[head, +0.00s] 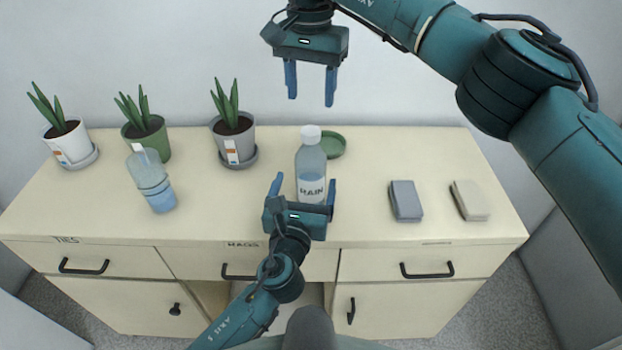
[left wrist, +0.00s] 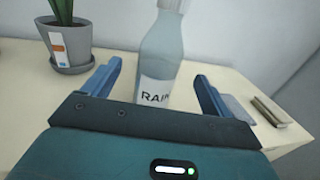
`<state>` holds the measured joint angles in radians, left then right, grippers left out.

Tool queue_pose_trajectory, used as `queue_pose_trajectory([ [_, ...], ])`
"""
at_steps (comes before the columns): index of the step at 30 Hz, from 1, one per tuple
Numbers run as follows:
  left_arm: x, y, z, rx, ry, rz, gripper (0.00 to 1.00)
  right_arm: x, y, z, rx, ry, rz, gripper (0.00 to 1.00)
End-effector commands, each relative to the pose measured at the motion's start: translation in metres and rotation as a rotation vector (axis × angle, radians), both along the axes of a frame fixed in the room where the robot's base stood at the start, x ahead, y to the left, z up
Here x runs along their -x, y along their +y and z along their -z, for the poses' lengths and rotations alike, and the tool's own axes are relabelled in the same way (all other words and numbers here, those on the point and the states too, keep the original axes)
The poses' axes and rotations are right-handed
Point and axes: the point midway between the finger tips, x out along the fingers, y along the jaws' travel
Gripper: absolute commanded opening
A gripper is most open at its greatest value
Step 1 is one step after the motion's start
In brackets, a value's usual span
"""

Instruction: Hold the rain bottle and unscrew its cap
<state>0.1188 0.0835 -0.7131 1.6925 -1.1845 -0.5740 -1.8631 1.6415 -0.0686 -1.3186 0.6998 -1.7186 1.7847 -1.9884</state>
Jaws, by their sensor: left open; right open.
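The rain bottle (head: 311,165) stands upright on the cabinet top, clear with a white RAIN label and a white cap (head: 311,134). My left gripper (head: 303,187) is open, low in front of the bottle with a finger to each side; I see no contact. My right gripper (head: 311,84) is open and empty, pointing down above the cap with a clear gap.
Three potted plants stand at the back left, the grey pot (head: 233,140) nearest. A bottle with a blue lower part (head: 151,178) stands left. Grey (head: 405,201) and beige (head: 470,200) blocks lie right. The cabinet top (head: 365,170) is otherwise clear.

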Motion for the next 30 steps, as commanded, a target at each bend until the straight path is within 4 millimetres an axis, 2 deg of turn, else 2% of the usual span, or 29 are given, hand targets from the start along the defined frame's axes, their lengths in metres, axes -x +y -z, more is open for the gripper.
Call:
queue_pose_trajectory([
  [1, -0.012, -0.002, -0.001, 0.001, -0.002, -0.001, 0.85, 0.0, 0.0, 0.0, -0.001, 0.001, 0.0, 0.52],
  [6, -0.044, -0.008, -0.001, 0.002, -0.001, -0.001, 0.85, 0.0, 0.0, 0.0, -0.001, 0.001, 0.001, 0.52],
  [12, -0.071, -0.013, -0.001, 0.003, 0.0, 0.0, 0.85, 0.0, 0.0, 0.0, -0.003, 0.001, 0.001, 0.52],
  [18, -0.082, -0.014, 0.0, 0.004, 0.002, 0.0, 0.85, 0.0, 0.0, 0.0, -0.003, 0.001, 0.001, 0.52],
  [26, -0.083, -0.015, 0.0, 0.004, 0.002, 0.0, 0.85, 0.0, 0.001, 0.001, -0.003, 0.001, 0.001, 0.52],
  [30, -0.082, -0.014, 0.0, 0.004, 0.002, 0.0, 0.74, 0.0, 0.0, 0.0, -0.003, 0.001, 0.001, 0.52],
])
